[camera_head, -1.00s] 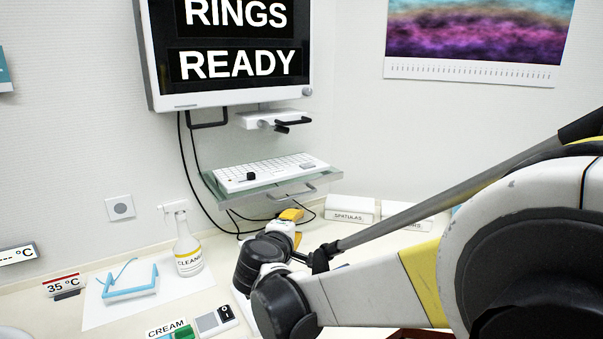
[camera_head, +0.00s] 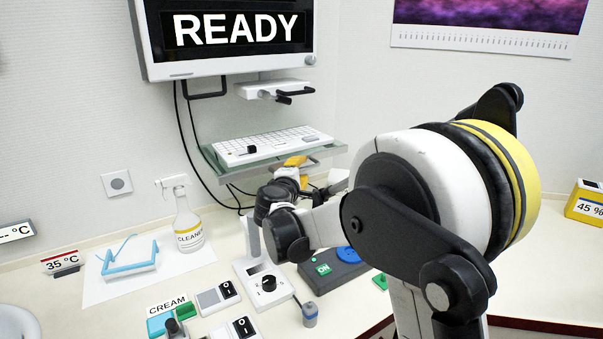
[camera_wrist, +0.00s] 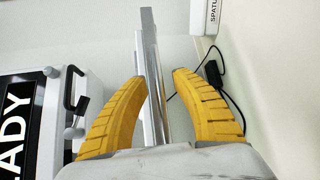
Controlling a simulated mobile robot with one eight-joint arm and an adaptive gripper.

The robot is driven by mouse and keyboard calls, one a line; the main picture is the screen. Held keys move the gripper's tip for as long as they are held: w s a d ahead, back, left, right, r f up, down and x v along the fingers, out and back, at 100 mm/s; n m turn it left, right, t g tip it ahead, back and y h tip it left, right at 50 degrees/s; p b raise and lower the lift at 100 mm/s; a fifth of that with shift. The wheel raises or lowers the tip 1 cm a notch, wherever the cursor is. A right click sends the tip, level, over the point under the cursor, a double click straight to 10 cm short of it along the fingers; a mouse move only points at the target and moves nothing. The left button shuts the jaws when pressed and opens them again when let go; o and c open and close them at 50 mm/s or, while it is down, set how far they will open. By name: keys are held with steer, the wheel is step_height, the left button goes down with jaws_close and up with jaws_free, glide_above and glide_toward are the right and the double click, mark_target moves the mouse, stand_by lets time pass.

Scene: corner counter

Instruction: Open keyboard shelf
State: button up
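The keyboard shelf (camera_head: 232,166) is a glass-like tray under the wall screen, with a white keyboard (camera_head: 270,147) on it. A grey bar handle (camera_head: 318,164) runs along its front edge, partly hidden by my gripper. My gripper (camera_head: 295,162) is at the front of the shelf. In the wrist view, my gripper's yellow fingers (camera_wrist: 160,76) are apart. Grey bars at the shelf front (camera_wrist: 153,85) run between them, nearer the left finger. I cannot tell whether a finger touches them.
A screen (camera_head: 230,35) and a small bracket with a black handle (camera_head: 275,90) are above the shelf. Black cables hang behind it. On the counter stand a spray bottle (camera_head: 187,222), a blue holder (camera_head: 130,262) and several switch boxes. A yellow box (camera_head: 585,205) is at right.

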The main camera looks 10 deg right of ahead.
jaws_close()
stand_by(0.3)
steer(key=s+d, duration=0.2)
steer(key=s, duration=0.5)
steer(key=s+d+p, duration=0.1)
steer(key=s+d, duration=0.2)
steer(key=s, duration=0.5)
steer(key=shift+s, duration=0.1)
jaws_free()
